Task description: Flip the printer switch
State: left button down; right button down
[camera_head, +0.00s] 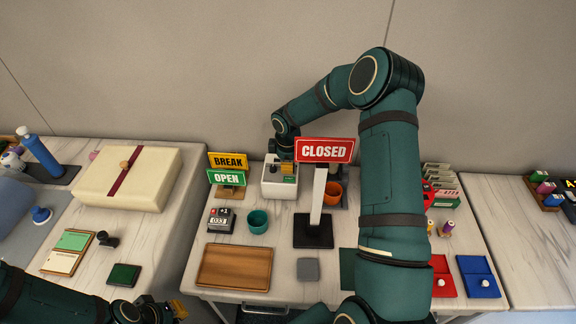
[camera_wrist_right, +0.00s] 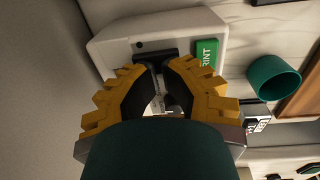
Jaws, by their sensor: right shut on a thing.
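A wooden tray (camera_head: 235,267) lies in front.

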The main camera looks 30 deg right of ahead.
jog(key=shift+f, duration=0.25)
jog(key=shift+w+d, duration=0.4)
jog(key=shift+d, duration=0.05)
jog(key=shift+r, duration=0.15)
jog(key=shift+w+r+p, duration=0.1)
jog(key=shift+r+p, duration=0.15)
jog(key=shift+p, duration=0.05)
jog(key=r+p, duration=0.1)
jog(key=r, duration=0.1)
jog(key=r+p, duration=0.1)
jog(key=r, duration=0.1)
jog(key=shift+a+r, duration=0.2)
jog(key=shift+r, duration=0.2)
notch_tip(320, 180, up, 9)
jog(key=s, duration=0.1)
jog(key=shift+s+a+p, duration=0.15)
jog(key=shift+a+p, duration=0.15)
jog(key=shift+a, duration=0.15)
